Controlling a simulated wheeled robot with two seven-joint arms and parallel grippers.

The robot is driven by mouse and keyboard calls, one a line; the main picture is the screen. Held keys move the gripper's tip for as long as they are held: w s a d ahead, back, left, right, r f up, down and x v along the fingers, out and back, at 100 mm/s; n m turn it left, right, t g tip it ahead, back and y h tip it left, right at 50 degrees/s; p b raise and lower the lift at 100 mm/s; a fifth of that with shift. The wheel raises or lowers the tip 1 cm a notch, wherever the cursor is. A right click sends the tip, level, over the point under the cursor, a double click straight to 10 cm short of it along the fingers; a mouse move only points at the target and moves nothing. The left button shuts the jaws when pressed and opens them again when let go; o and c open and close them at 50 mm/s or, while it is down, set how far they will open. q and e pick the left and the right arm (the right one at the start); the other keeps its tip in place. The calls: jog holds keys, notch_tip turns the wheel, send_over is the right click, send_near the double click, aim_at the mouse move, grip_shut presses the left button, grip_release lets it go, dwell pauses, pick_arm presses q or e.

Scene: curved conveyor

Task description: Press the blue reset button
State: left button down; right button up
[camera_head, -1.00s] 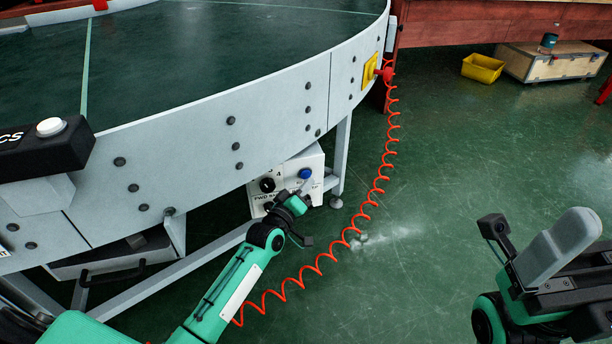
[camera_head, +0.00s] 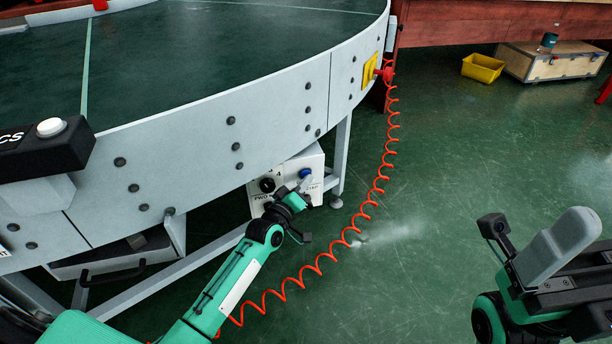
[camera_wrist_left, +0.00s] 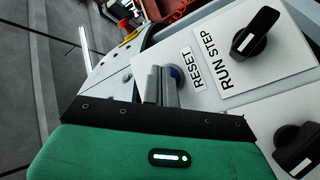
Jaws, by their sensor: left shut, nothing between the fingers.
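The blue reset button (camera_head: 305,173) sits at the upper right of the white control box (camera_head: 313,163) below the conveyor rim. My left gripper (camera_head: 302,185) is shut and empty, with its fingertips right at the button's lower edge. In the left wrist view the closed grey fingers (camera_wrist_left: 162,84) partly cover the blue button (camera_wrist_left: 177,75), beside the RESET label (camera_wrist_left: 192,67). I cannot tell whether they touch it or whether it is pushed in. My right gripper (camera_head: 562,247) is at the lower right, away from the box; its finger gap is not clear.
Black rotary knobs (camera_wrist_left: 256,31) stand close to the button on the panel. A coiled red hose (camera_head: 376,190) hangs right of the box. The conveyor's grey side wall (camera_head: 200,150) is above. A yellow bin (camera_head: 482,68) lies far off on the open green floor.

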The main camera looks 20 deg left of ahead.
pick_arm(q)
jog(key=shift+w+a, duration=0.15)
jog(key=shift+w, duration=0.05)
dwell(0.3)
jog(key=shift+s+d+p, duration=0.45)
jog(key=shift+s+p, duration=0.25)
jog(key=s+d+p, duration=0.1)
jog(key=s, duration=0.1)
jog(key=s+d+p, duration=0.1)
jog(key=s+p, duration=0.1)
jog(key=shift+d, duration=0.4)
